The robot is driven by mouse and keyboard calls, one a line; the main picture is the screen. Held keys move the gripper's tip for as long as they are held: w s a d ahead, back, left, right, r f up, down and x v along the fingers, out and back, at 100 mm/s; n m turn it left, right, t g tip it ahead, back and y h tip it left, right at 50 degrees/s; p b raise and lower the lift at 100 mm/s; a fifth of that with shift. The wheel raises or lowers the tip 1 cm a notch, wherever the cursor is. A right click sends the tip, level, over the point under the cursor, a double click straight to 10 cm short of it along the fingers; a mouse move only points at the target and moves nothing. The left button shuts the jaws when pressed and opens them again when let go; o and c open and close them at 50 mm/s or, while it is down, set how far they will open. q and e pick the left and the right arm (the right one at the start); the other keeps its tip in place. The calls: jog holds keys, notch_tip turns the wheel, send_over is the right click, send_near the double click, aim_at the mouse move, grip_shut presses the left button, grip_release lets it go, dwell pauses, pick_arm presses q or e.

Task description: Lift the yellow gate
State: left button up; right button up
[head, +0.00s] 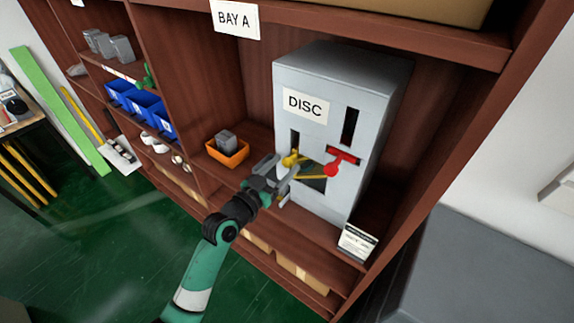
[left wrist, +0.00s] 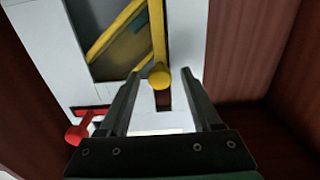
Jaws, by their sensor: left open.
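The grey DISC machine (head: 330,215) stands on the shelf under the BAY A label. The yellow gate (head: 318,177) crosses the opening in its front, with a round yellow knob (head: 290,160) at its left end. In the left wrist view the gate's yellow bars (left wrist: 120,32) lie across the opening, and the knob (left wrist: 159,76) appears between the fingertips. My left gripper (head: 283,170) is open at the knob; I cannot tell whether it touches. A red lever (head: 333,168) sits right of the gate, and also shows in the left wrist view (left wrist: 80,132). My right gripper is not in view.
An orange bin (head: 228,159) with a grey block stands left of the machine. A small card stand (head: 357,243) is at the shelf's front right. Shelf walls close in both sides of the bay. Blue bins (head: 145,106) sit on the left shelves. Green floor (head: 110,245) is clear in front.

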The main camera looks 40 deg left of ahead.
pick_arm(q)
jog(key=shift+w+a, duration=0.1)
jog(key=shift+w, duration=0.9)
grip_shut()
dwell(0.7)
